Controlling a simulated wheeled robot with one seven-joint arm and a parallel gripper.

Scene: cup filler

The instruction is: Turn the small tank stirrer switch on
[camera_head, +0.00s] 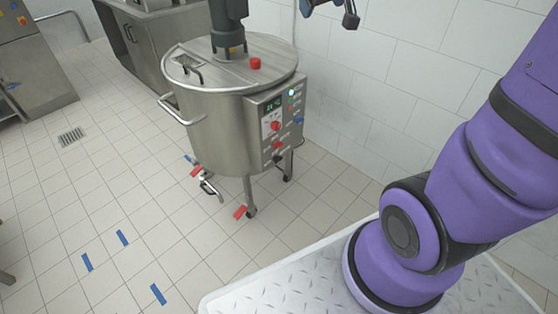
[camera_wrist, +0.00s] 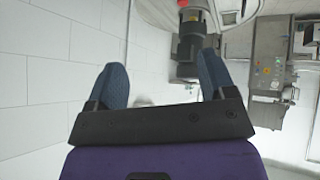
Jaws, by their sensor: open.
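The small steel tank (camera_head: 222,110) stands on wheeled legs against the tiled wall in the head view. Its control panel (camera_head: 277,127) faces right and carries a small display, red and blue knobs and a lit button. I cannot tell which control is the stirrer switch. The stirrer motor (camera_head: 229,22) rises from the lid. My gripper (camera_head: 346,8) shows partly at the top edge of the head view, above and right of the tank, apart from it. In the wrist view my gripper (camera_wrist: 162,85) has its two blue fingers spread wide with nothing between them.
A red button (camera_head: 255,63) sits on the lid. A steel cabinet (camera_head: 160,45) stands behind the tank, and another steel machine (camera_head: 30,60) at far left. Blue tape marks (camera_head: 123,238) lie on open tiled floor. A tiled wall (camera_head: 400,80) bounds the right.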

